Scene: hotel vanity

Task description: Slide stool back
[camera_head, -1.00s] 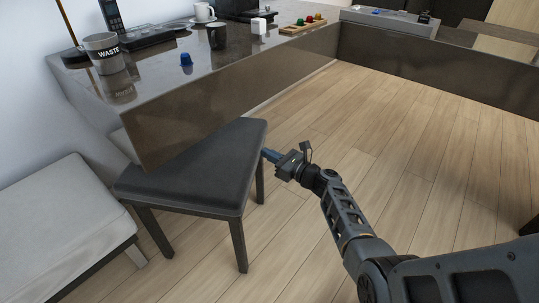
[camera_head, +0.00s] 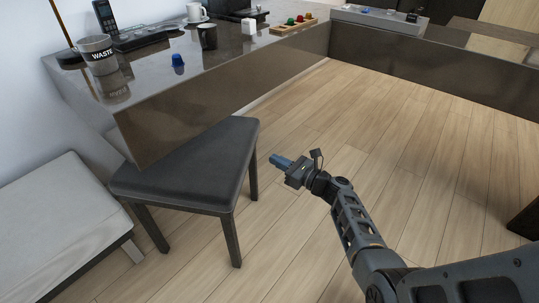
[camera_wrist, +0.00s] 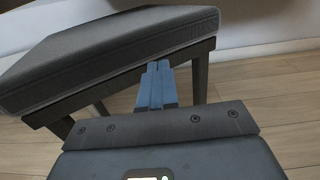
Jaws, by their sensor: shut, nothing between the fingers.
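The stool (camera_head: 192,170) has a dark grey padded seat and dark legs. It stands at an angle at the near left corner of the vanity counter, with its back part under the counter. My gripper (camera_head: 277,160) is to the right of the seat, a little apart from it, with its blue fingers pointing left toward it. In the wrist view the stool (camera_wrist: 110,55) fills the upper left, and my gripper's fingers (camera_wrist: 157,72) are together with nothing between them, pointing toward the seat's edge and a leg. The stool's far legs are partly hidden.
The dark glossy counter (camera_head: 190,110) overhangs the stool. On it are a waste cup (camera_head: 97,55), a blue capsule (camera_head: 178,61), a phone and a dark mug (camera_head: 208,37). A pale bench (camera_head: 60,225) stands close at left. The wooden floor (camera_head: 380,130) at right is clear.

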